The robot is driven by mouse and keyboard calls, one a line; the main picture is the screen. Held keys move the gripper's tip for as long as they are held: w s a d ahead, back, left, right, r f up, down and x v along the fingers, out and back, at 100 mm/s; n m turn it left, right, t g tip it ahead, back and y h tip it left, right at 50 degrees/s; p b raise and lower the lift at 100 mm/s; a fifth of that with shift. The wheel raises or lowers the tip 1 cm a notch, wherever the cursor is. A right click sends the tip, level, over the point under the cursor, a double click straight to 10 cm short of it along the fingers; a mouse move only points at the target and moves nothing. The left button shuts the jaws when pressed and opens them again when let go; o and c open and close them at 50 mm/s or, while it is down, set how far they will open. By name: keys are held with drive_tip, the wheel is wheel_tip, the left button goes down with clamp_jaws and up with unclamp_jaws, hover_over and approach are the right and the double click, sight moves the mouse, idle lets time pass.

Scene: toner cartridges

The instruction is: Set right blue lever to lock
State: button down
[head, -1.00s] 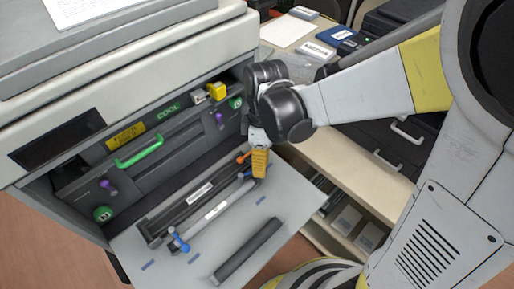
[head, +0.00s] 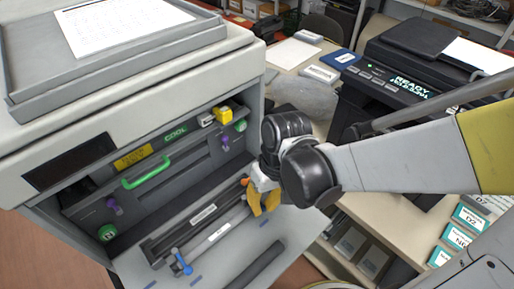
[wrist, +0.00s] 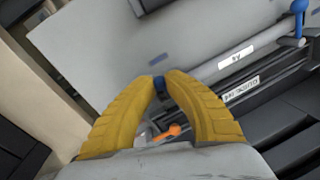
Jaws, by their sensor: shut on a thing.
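The right blue lever (wrist: 158,82) shows as a small blue piece between my fingertips in the wrist view; the fingers hide most of it. My gripper (wrist: 160,80) has its yellow fingers shut on it. In the head view my gripper (head: 262,212) is at the right end of the grey toner rail (head: 217,233) on the open printer door, and it hides this lever. The left blue lever (head: 181,262) stands at the rail's other end, and also shows in the wrist view (wrist: 300,8). An orange lever (wrist: 166,132) lies below the fingertips in the wrist view.
The open door (head: 300,228) carries a loose dark roller (head: 255,268) near its outer edge. The printer bay has a green handle (head: 146,173) and purple knobs (head: 225,143). A bench with drawers and a black printer (head: 440,75) stands on the right.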

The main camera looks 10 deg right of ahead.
drive_tip(key=shift+s+a+m+t, duration=0.15)
drive_tip(key=shift+s+a+m, duration=0.15)
drive_tip(key=shift+m, duration=0.55)
drive_tip(key=shift+s+a+m+t, duration=0.15)
drive_tip(key=shift+s+a+m, duration=0.1)
drive_tip(key=shift+m, duration=0.6)
drive_tip(key=c, duration=1.3)
unclamp_jaws()
drive_tip(key=shift+o, duration=0.2)
wheel_tip(320, 180, up, 12)
drive_tip(key=d, duration=0.2)
drive_tip(key=shift+a+f, duration=0.1)
